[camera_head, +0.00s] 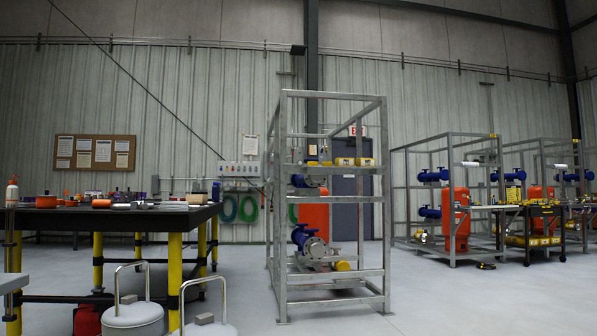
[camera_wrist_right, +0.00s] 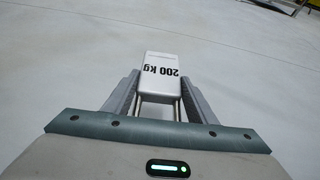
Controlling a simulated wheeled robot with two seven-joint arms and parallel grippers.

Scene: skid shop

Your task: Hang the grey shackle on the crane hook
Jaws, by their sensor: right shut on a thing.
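In the right wrist view my right gripper (camera_wrist_right: 160,88) is shut on a pale grey block (camera_wrist_right: 161,64) marked "200 kg". The block sits between the two fingers, its label upside down in this view. Thin bars show between the fingers below it; I cannot tell whether they belong to a shackle. I cannot make out the crane hook or a separate grey shackle in either view.
A dark worktable (camera_head: 120,216) with yellow legs and many items stands at left. A grey metal frame (camera_head: 278,200) holding pumps stands centrally. Open floor (camera_head: 450,300) lies at right.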

